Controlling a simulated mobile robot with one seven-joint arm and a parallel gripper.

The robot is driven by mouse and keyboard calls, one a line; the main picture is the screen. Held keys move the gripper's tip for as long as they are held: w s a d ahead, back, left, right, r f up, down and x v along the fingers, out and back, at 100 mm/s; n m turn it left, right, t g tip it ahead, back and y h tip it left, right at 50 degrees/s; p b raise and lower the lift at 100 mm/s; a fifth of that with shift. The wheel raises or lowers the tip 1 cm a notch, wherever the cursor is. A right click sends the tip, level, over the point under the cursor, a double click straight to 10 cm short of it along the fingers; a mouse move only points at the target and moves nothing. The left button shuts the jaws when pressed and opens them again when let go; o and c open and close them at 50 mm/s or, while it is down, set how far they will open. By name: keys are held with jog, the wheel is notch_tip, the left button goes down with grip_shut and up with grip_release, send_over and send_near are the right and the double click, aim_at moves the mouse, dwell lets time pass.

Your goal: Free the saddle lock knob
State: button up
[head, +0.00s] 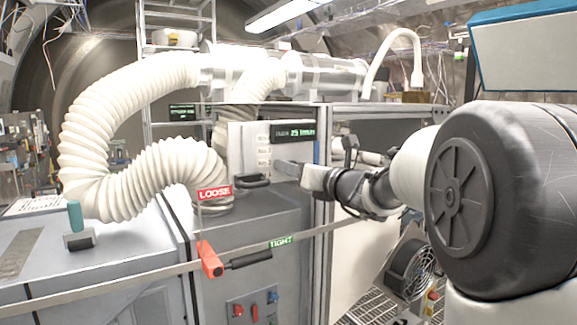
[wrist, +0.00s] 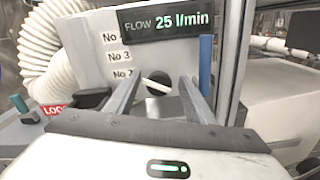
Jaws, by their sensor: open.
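No part is labelled as the saddle lock knob, so I cannot tell for certain which it is. An orange-red lever block (head: 209,260) with a black handle (head: 250,260) sits on a rail at the front of the grey cabinet, between a red LOOSE sign (head: 214,193) and a green TIGHT sign (head: 281,242). The black handle points right, toward TIGHT. My gripper (head: 288,168) is open and empty in front of the flow panel, above and right of the lever. In the wrist view, a black round part with a white bar (wrist: 156,84) shows between the open fingers (wrist: 160,92).
The flow panel (wrist: 75,43) reads 25 l/min. A black handle (head: 252,181) lies beside the panel. White corrugated hoses (head: 100,120) and a teal-topped knob (head: 74,215) are at left. A metal frame post (head: 323,150) stands near my arm.

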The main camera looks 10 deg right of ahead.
jog(key=shift+w, duration=0.1)
jog(key=shift+r, duration=0.1)
jog(key=shift+c, duration=0.9)
jog(key=c, duration=0.9)
